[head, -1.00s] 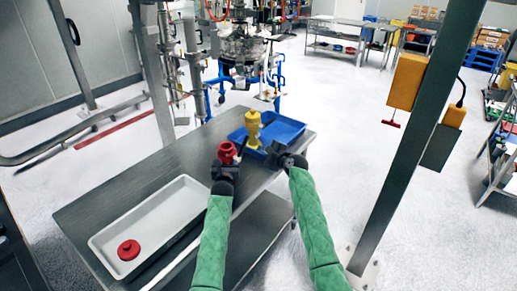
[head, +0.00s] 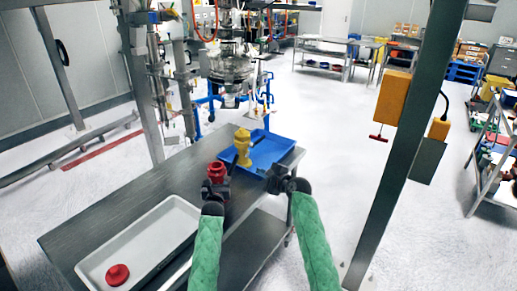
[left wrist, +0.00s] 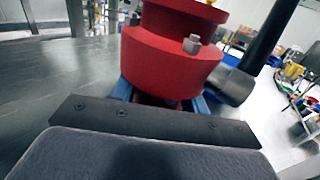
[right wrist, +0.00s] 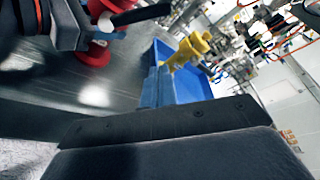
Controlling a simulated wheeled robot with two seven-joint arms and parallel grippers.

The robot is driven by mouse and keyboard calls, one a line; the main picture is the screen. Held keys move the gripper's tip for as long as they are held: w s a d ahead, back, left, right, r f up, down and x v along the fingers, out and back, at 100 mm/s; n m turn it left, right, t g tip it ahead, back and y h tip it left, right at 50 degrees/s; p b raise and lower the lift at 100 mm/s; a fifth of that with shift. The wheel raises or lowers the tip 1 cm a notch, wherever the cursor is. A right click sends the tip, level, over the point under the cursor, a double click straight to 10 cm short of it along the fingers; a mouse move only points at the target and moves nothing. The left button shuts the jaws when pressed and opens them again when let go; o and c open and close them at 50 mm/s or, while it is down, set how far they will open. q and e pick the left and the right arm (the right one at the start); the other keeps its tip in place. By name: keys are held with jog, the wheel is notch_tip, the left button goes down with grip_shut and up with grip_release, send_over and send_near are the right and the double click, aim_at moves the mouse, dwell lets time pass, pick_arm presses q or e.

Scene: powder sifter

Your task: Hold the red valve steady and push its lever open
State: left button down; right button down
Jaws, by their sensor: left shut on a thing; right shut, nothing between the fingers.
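The red valve (head: 217,172) stands upright over the metal table, in the head view. My left gripper (head: 216,189) is shut on its lower part; the left wrist view shows the red body (left wrist: 172,55) large between the blue fingers. A dark lever (left wrist: 270,35) sticks out to the right of the body there. The lever (right wrist: 142,14) also shows in the right wrist view, beside the left gripper. My right gripper (head: 276,176) is shut and empty, to the right of the valve and apart from it. Its blue fingertips (right wrist: 157,88) are together.
A blue tray (head: 284,150) with a yellow valve (head: 242,147) near its left edge lies behind the grippers. A pale tray (head: 165,222) with a red round part (head: 117,274) is at the front left. A grey post (head: 405,150) stands right of the table.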

aim_at(236, 163)
jog(key=shift+f, duration=0.2)
jog(key=w+a, duration=0.5)
jog(key=a, duration=0.3)
jog(key=shift+r, duration=0.2)
dwell(0.6)
jog(key=shift+s, duration=0.1)
jog(key=shift+s+a+r+n+t, duration=0.3)
jog(key=shift+s+a+r+n, duration=0.3)
jog(key=shift+s+r+n, duration=0.15)
